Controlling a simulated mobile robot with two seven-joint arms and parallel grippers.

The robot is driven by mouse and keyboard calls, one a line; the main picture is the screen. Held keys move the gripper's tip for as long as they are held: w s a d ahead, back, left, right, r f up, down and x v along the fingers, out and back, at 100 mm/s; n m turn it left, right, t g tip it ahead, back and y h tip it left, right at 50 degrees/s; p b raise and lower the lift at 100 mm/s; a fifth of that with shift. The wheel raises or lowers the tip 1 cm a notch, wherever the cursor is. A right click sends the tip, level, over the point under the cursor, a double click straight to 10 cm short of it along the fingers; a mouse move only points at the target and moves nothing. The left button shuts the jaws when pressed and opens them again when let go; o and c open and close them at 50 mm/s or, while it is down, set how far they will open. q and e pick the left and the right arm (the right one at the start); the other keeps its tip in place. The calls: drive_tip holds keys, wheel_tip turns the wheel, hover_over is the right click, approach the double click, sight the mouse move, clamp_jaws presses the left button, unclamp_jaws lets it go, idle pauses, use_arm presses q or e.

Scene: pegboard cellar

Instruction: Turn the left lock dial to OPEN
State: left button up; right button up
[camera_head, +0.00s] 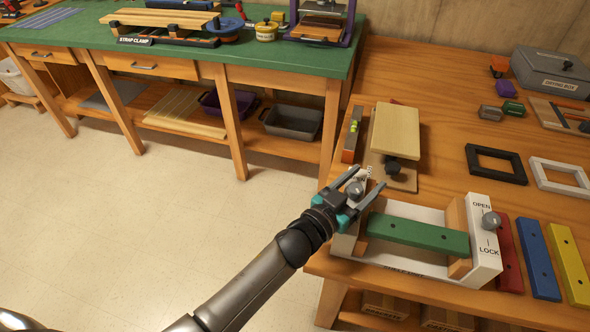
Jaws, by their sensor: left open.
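The white jig (420,266) stands at the near edge of the wooden bench, with a green bar (418,234) between its end blocks. The grey left lock dial (355,187) is on its left end plate, and the right dial (491,220) is on the other plate, marked OPEN and LOCK. My left gripper (366,178) is open, its two fingers on either side of the left dial in this view. I cannot tell whether they touch it. The gripper hides most of the left plate's lettering, so that dial's setting is unclear. My right gripper is not in view.
A board with a wooden block (396,130) and black knob stands just behind the left dial. Red (508,255), blue (539,258) and yellow (570,262) bars lie right of the jig. Black (496,163) and white (560,176) frames lie farther back.

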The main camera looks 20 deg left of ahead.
use_arm(q)
drive_tip(key=shift+h, duration=0.3)
drive_tip(key=shift+m+g+h, duration=0.3)
drive_tip(key=shift+m, duration=0.1)
